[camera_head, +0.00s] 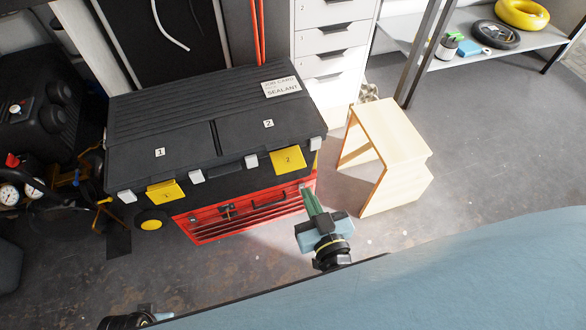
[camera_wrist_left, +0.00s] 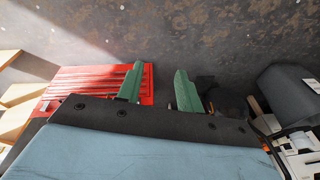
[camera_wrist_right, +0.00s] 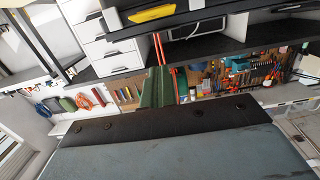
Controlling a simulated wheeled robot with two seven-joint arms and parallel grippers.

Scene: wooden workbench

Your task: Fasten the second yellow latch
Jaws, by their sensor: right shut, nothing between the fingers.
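A yellow latch also shows in the right wrist view (camera_wrist_right: 152,13). My right gripper (camera_head: 306,190) is shut and empty, its green fingers below and in front of the second latch, apart from it. My left gripper (camera_wrist_left: 158,88) is open and empty.
A light wooden step stool (camera_head: 395,145) stands right of the toolbox, near the right gripper. White drawers (camera_head: 330,40) are behind. A card reading SEALANT (camera_head: 281,87) lies on the lid. A black compressor-like machine (camera_head: 45,105) is at left. The floor in front is clear.

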